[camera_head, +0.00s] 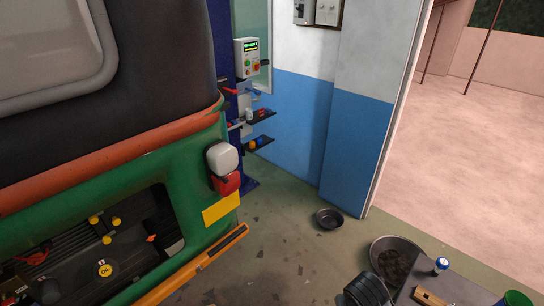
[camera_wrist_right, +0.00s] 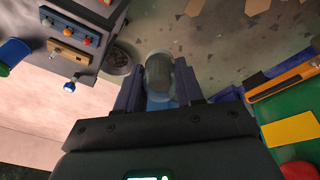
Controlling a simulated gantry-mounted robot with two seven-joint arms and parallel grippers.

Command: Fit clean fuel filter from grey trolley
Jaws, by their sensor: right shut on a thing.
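My right gripper (camera_wrist_right: 158,88) shows in the right wrist view, shut on a rounded grey, see-through filter (camera_wrist_right: 158,70) with a blue part between the fingers. The filter is held above the floor, apart from any surface. The grey trolley (camera_head: 465,286) is at the bottom right of the head view and also at the upper left of the wrist view (camera_wrist_right: 85,12). The green rickshaw (camera_head: 205,160) fills the left of the head view. Its open engine bay (camera_head: 140,238) shows yellow caps. The filter's mounting place cannot be made out. My left gripper is not in view.
A blue-and-white item (camera_head: 441,264), a wooden block (camera_head: 428,297) and a green container (camera_head: 516,299) are at the trolley. A wide pan (camera_head: 372,250) and a small bowl (camera_head: 329,218) lie on the floor. An orange bumper (camera_head: 200,262) juts below the bay.

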